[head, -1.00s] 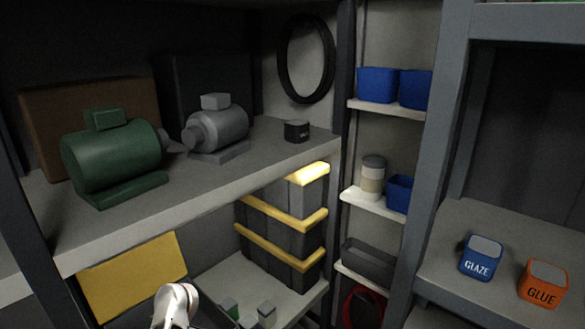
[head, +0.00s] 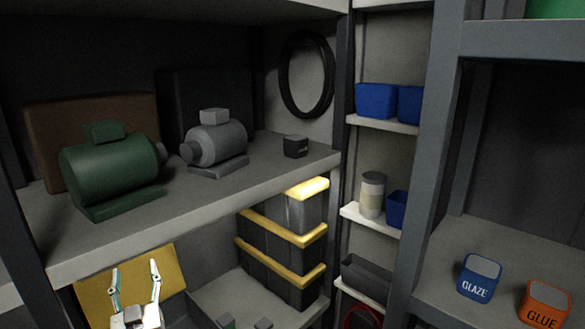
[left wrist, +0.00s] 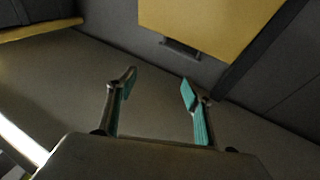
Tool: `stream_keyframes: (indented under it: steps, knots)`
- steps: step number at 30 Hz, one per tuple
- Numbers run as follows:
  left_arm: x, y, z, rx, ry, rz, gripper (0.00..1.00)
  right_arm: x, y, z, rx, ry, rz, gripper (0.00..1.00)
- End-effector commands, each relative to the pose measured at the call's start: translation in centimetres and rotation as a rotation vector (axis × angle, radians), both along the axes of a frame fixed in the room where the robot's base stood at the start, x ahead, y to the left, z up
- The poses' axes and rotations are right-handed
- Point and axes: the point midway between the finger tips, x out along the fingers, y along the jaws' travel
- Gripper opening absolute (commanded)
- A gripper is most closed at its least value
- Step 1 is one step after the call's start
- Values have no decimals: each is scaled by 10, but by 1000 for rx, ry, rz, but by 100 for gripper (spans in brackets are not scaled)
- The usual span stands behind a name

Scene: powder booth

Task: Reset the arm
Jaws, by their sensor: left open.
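My left gripper (head: 136,283) is at the lower left of the head view, in front of a yellow panel (head: 88,293) below the long shelf. Its two fingers with teal pads are spread and point upward, with nothing between them. In the left wrist view the same gripper (left wrist: 158,85) is open and empty over a grey surface. The yellow panel (left wrist: 210,25) shows beyond its fingertips there. My right gripper is not in view.
The grey shelf (head: 240,189) above my gripper bears a green motor (head: 110,174), a grey motor (head: 215,145) and a small dark box (head: 296,146). A yellow-banded dark case (head: 285,245) stands below. Blue GLAZE (head: 478,277) and orange GLUE (head: 545,304) boxes sit at right.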

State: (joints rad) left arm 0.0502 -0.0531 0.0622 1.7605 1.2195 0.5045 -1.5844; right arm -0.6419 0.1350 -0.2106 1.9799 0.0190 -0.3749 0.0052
Motion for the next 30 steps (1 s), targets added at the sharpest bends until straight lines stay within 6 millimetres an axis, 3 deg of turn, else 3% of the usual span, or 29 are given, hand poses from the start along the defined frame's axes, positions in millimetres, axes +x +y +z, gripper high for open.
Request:
stream_keyframes:
  steps: [4, 7, 10, 14, 17, 21, 24, 30]
  knots:
    - [-12, -71, 11, 187, 34, -259, 51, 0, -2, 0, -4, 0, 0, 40]
    - [-25, -117, -1, 291, 112, -421, 51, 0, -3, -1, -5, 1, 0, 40]
    - [-45, -154, -26, 378, 230, -560, 51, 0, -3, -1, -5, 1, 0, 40]
    - [-80, -184, -71, 465, 435, -691, 51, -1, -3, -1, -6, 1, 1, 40]
    - [-114, -188, -108, 516, 624, -742, 51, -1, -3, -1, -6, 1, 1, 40]
    - [-166, -169, -151, 563, 901, -730, 51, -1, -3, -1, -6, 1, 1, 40]
    - [-197, -147, -168, 576, 1055, -680, 51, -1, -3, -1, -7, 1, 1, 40]
    - [-242, -108, -179, 585, 1252, -563, 51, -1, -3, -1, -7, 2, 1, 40]
